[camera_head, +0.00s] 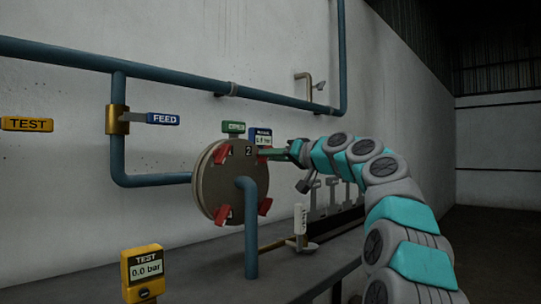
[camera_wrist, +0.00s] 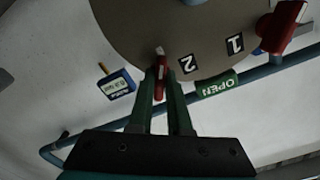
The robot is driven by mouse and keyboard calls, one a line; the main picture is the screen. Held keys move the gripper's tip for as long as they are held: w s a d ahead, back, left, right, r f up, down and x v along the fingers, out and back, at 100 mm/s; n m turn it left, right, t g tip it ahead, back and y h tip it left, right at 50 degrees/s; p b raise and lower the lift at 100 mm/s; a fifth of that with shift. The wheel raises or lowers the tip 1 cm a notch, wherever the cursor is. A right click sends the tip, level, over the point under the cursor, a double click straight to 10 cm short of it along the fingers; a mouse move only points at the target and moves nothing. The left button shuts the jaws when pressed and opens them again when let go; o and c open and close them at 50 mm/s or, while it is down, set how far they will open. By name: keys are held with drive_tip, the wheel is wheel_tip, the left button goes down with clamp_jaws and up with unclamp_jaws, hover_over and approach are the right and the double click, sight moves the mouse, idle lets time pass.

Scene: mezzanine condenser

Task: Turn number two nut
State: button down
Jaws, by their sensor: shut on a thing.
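The number two nut (camera_wrist: 161,78) is red and sits at the plate's edge beside the "2" label (camera_wrist: 188,64). My gripper (camera_wrist: 162,88) is shut on this nut, with one green finger on each side. In the head view my gripper (camera_head: 272,153) reaches in from the right, and its fingers partly hide the nut. The number one nut (camera_wrist: 280,26) is red and stands beside the "1" label (camera_wrist: 235,44), apart from my gripper.
A green OPEN tag (camera_head: 233,128) and a blue gauge (camera_head: 261,137) sit close above the plate. A blue pipe (camera_head: 250,230) runs down from the plate's front to the bench. A yellow TEST gauge (camera_head: 142,272) and a white upright item (camera_head: 300,222) stand nearby.

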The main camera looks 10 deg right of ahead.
drive_tip(key=c, duration=0.9)
unclamp_jaws()
drive_tip(key=shift+o, duration=0.2)
drive_tip(key=b+v, duration=0.1)
drive_tip(key=v, duration=0.6)
drive_tip(key=shift+s+d, duration=0.25)
